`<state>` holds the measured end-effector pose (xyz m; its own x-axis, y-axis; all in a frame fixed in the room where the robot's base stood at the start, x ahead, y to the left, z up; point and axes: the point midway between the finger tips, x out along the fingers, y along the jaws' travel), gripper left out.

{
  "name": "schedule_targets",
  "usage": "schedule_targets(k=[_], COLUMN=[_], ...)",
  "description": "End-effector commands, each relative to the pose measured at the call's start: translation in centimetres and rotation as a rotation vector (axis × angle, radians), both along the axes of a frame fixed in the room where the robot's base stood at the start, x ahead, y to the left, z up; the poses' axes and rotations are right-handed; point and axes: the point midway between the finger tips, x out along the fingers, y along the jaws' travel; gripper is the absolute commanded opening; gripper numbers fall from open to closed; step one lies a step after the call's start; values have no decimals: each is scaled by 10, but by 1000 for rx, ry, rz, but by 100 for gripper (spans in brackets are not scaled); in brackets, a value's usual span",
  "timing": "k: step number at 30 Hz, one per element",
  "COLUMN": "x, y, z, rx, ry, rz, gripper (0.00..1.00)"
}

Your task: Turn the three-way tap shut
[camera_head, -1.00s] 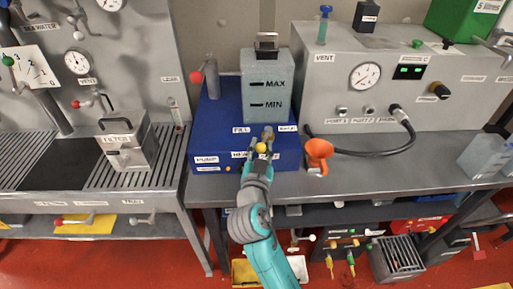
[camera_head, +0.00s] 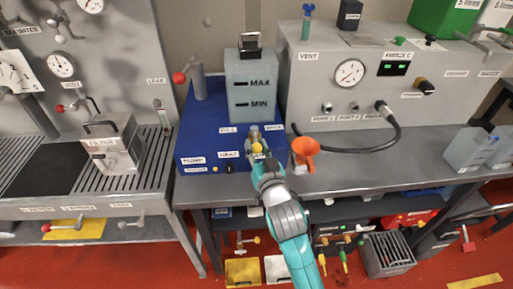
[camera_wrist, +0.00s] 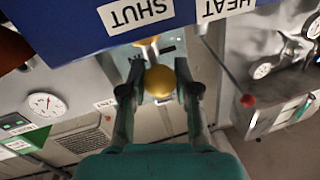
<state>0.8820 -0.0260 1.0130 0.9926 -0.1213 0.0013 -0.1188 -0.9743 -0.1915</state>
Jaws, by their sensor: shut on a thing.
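The three-way tap (camera_head: 254,133) is on the front of a blue unit (camera_head: 205,112), below a clear tank marked MAX and MIN. Its handle ends in a yellow knob (camera_head: 257,148), which also shows in the wrist view (camera_wrist: 159,82). My gripper (camera_head: 257,152) is shut on the yellow knob, with one dark finger on each side of it in the wrist view (camera_wrist: 162,88). A SHUT label (camera_wrist: 140,12) and a HEAT label (camera_wrist: 226,6) are upside down there. Much of the tap body is hidden behind the knob and fingers.
An orange funnel (camera_head: 305,152) stands close to the right of my gripper. A grey panel box (camera_head: 300,80) with a gauge and a black hose is behind it. A red-knobbed lever (camera_head: 180,77) stands at the unit's back left. The bench front right of the funnel is clear.

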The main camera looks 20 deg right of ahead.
Motion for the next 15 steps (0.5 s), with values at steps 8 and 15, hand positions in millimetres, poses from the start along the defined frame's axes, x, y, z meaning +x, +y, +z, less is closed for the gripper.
schedule_targets(k=[8, 15], x=[0, 0], y=[0, 0], z=[-1, -1], rx=[0, 0], ry=[3, 3], rz=[5, 5], gripper=[0, 49])
